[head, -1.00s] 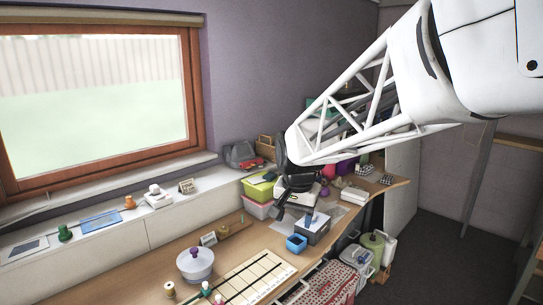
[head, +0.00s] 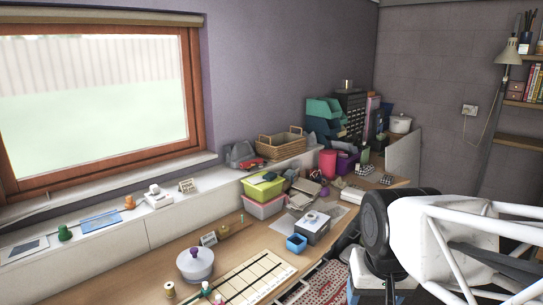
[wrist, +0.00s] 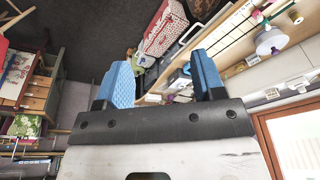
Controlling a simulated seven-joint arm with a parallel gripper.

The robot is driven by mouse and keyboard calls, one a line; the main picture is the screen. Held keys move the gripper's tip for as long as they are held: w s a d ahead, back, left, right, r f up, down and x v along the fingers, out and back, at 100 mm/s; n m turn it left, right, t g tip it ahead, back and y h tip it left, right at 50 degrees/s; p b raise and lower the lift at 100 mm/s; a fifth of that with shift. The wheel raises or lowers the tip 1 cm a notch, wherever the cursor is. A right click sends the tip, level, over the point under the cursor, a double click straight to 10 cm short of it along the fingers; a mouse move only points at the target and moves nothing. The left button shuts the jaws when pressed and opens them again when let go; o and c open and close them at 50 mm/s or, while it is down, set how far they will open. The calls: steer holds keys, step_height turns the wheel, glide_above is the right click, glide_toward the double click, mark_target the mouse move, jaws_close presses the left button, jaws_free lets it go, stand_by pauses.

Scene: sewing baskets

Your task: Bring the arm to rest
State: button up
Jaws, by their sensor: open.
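My gripper shows in the wrist view (wrist: 163,76) with its two blue fingers wide apart and nothing between them. In the head view my white lattice arm comes in from the right edge. Its dark wrist end is low at the lower right, in front of the bench and clear of the bench top. The fingertips are not clearly seen in the head view.
A wicker basket (head: 280,147) stands behind. A red patterned box (head: 328,283) is below the bench front.

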steer(key=shift+n, duration=0.3)
steer(key=shift+s+d+f, duration=0.2)
steer(key=shift+s+f, duration=0.05)
steer(key=shift+s, duration=0.45)
steer(key=shift+s+d+f, duration=0.2)
steer(key=shift+s+f, duration=0.05)
steer(key=shift+s, duration=0.5)
steer(key=shift+s+d+f, duration=0.2)
steer(key=shift+s+f, duration=0.05)
steer(key=shift+s, duration=0.45)
